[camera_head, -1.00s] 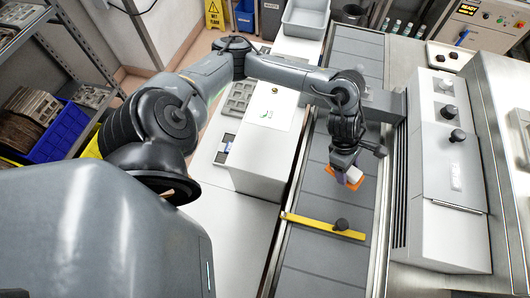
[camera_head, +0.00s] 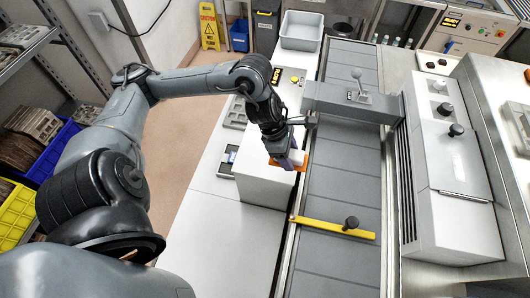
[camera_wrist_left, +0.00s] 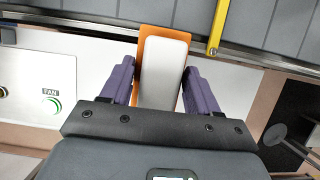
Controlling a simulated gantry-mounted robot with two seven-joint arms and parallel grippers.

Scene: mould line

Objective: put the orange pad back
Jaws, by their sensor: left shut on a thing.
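The orange pad (camera_head: 304,160) is in the jaws of my left gripper (camera_head: 291,158), held above the right edge of the white cabinet beside the belt. In the left wrist view the pad (camera_wrist_left: 143,33) has an orange base with a white block (camera_wrist_left: 162,78) on it. The purple fingers of my left gripper (camera_wrist_left: 161,88) close on it from both sides. My right gripper is in neither view.
The grey conveyor (camera_head: 331,180) runs alongside, with a yellow bar (camera_head: 325,226) with a black knob across it. A grey bridge (camera_head: 335,97) spans the belt farther back. A grey bin (camera_head: 301,31) stands at the back. The white counter (camera_head: 236,225) in front is clear.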

